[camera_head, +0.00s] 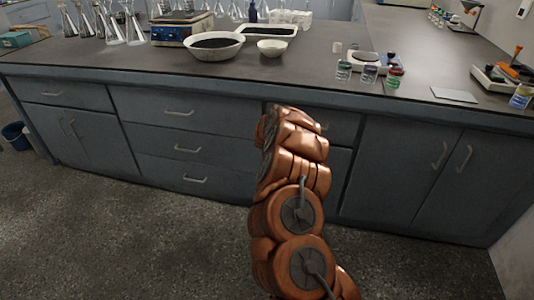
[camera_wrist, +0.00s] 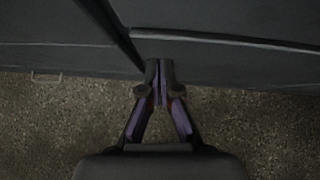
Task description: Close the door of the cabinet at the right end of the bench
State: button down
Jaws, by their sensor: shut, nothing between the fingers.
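The cabinet at the bench's right end shows in the head view with two grey doors, a left door (camera_head: 382,165) and a right door (camera_head: 462,190). Their bar handles stand side by side near the middle. Both doors look flush with the bench front; a slight gap cannot be ruled out. In the wrist view my gripper (camera_wrist: 160,68) is shut and empty. Its tips are at the lower edge of a dark panel (camera_wrist: 225,65); I cannot tell whether they touch it or which panel it is. My arm hides the gripper in the head view.
Drawers (camera_head: 185,148) and another closed cabinet (camera_head: 75,135) fill the bench front to the left. Jars (camera_head: 393,78), bowls (camera_head: 213,45) and a scale (camera_head: 375,62) stand on the benchtop (camera_head: 300,70). The speckled floor (camera_head: 130,235) before the bench is clear.

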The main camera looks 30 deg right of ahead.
jog(key=a+f+b+v, duration=0.1)
jog(key=b+v, duration=0.1)
jog(key=v, duration=0.9)
jog(key=shift+s+a, duration=0.25)
jog(key=shift+s, duration=0.1)
